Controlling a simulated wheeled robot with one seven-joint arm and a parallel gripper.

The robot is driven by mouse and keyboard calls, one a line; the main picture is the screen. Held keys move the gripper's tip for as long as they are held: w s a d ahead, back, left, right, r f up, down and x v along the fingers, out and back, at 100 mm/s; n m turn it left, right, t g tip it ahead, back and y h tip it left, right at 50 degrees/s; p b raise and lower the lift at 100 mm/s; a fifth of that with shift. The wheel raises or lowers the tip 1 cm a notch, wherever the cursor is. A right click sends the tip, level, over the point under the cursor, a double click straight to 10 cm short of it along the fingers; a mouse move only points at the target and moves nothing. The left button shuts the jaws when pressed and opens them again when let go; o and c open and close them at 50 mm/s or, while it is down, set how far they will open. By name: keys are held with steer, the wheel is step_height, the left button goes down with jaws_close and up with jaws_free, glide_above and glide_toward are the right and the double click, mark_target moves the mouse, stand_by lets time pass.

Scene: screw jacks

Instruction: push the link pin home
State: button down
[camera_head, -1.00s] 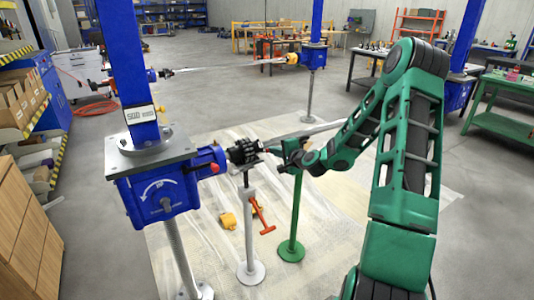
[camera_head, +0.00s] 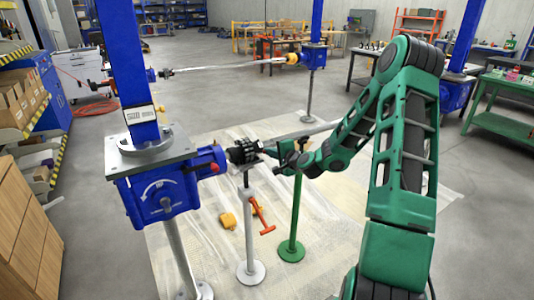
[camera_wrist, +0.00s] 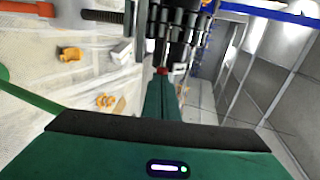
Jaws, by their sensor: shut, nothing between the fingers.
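The black coupling (camera_head: 243,151) sits at the right end of the blue screw jack's (camera_head: 160,195) side housing. In the wrist view the coupling (camera_wrist: 178,25) fills the top middle as dark round segments. A small red piece (camera_wrist: 161,70), perhaps the link pin's head, shows at its near edge. My green gripper (camera_head: 272,151) is just right of the coupling, pointing at it. In the wrist view my gripper (camera_wrist: 161,82) is shut and empty, its tips at or very near the red piece. Whether they touch, and how deep the pin sits, I cannot tell.
A grey stand (camera_head: 249,225) is under the coupling, and a green stand (camera_head: 295,215) is below my gripper.

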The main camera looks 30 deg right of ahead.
steer(key=shift+a, duration=1.9)
stand_by(1.0)
steer(key=shift+d, duration=0.5)
glide_toward(257, 153)
steer(key=shift+w+d, duration=0.15)
steer(key=shift+d, duration=0.5)
stand_by(0.3)
stand_by(0.4)
